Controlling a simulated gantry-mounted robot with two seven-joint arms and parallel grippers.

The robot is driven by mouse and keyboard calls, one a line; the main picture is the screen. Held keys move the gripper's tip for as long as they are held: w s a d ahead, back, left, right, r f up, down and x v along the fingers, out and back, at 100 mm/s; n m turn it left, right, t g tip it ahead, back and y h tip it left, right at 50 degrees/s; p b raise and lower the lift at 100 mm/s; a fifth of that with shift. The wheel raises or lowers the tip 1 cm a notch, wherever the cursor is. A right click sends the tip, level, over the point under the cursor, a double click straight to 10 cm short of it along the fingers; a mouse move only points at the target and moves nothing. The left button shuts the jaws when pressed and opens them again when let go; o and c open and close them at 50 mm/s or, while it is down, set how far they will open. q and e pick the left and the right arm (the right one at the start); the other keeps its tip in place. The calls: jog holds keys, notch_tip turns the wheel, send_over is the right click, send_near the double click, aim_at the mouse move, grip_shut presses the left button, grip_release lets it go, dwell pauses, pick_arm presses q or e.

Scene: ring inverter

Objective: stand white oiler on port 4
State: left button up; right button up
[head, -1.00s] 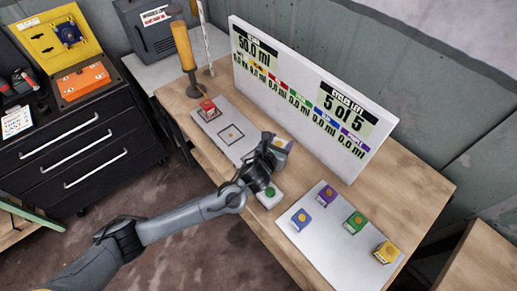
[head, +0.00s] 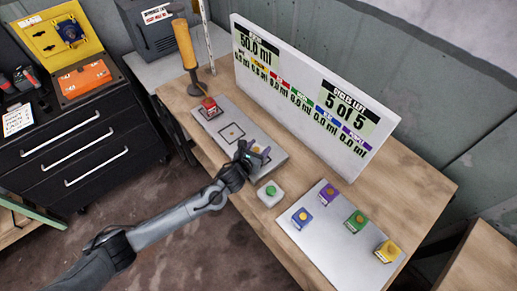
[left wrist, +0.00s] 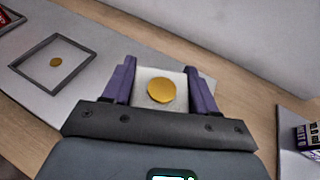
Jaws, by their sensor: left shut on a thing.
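My left gripper (head: 259,153) is shut on the white oiler. In the left wrist view the oiler (left wrist: 161,90) shows its pale top and round gold cap between the purple fingers (left wrist: 162,88). The gripper is over or close to the right end of the grey port plate (head: 265,142). I cannot tell whether the oiler touches the plate. A red oiler (head: 209,104) stands at the plate's left end. An empty square port (head: 231,132) with a gold dot lies beside it, and it also shows in the left wrist view (left wrist: 55,62). No port number is readable. My right gripper is not in view.
A white box with a green button (head: 270,193) sits right of the gripper. Another grey plate (head: 322,250) holds blue, purple, green and yellow oilers. A white display board (head: 300,95) stands behind the plates.

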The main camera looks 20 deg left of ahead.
pick_arm(q)
jog(key=shift+f, duration=0.1)
jog(key=shift+f, duration=0.15)
jog(key=o, duration=1.1)
jog(key=shift+r, duration=0.2)
